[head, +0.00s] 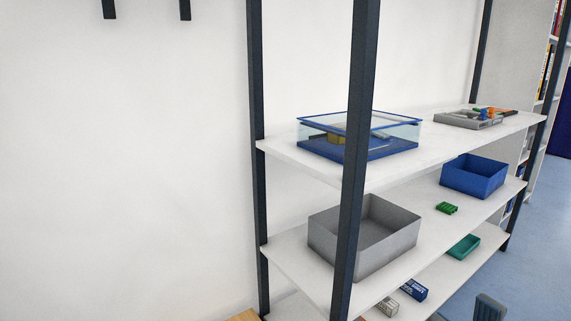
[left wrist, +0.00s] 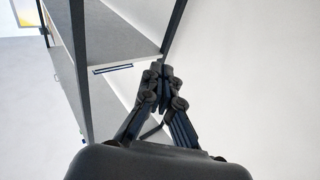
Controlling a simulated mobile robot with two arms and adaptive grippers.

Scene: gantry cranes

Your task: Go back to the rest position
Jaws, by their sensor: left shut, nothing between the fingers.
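My left gripper (left wrist: 160,72) shows in the left wrist view. Its dark fingers are together, shut with nothing between them. It is in front of a white wall, beside a shelf unit (left wrist: 80,75) with dark posts. I cannot tell from this view how far the fingers are from the shelf. Neither gripper can be identified in the head view; a grey block-like part stands at its lower right edge. My right gripper is not in view.
The shelf unit's near post (head: 357,160) stands close. Its shelves hold a glass-walled blue box (head: 385,152), a grey tray (head: 468,121), a grey bin (head: 408,238), a blue bin (head: 473,178), a green block (head: 446,208) and a teal tray (head: 464,247). Blue floor (head: 540,250) is free at right.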

